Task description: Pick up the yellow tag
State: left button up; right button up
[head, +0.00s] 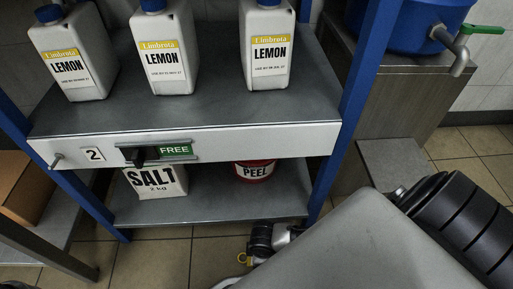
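I cannot make out a separate yellow tag in the head view. The other yellow areas are printed bands on the labels of the lemon jugs (166,62). No fingers of my left or right gripper can be made out.
The jugs stand on a blue-framed shelf (205,112). Its front rail has a plate "2" (93,154) and a green FREE sign (175,150) with a black knob. Salt (155,181) and peel (255,171) containers sit below. A blue tank (410,22) with a tap stands right.

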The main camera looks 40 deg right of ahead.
jog(key=shift+f, duration=0.35)
jog(key=shift+c, duration=0.5)
jog(key=c, duration=0.9)
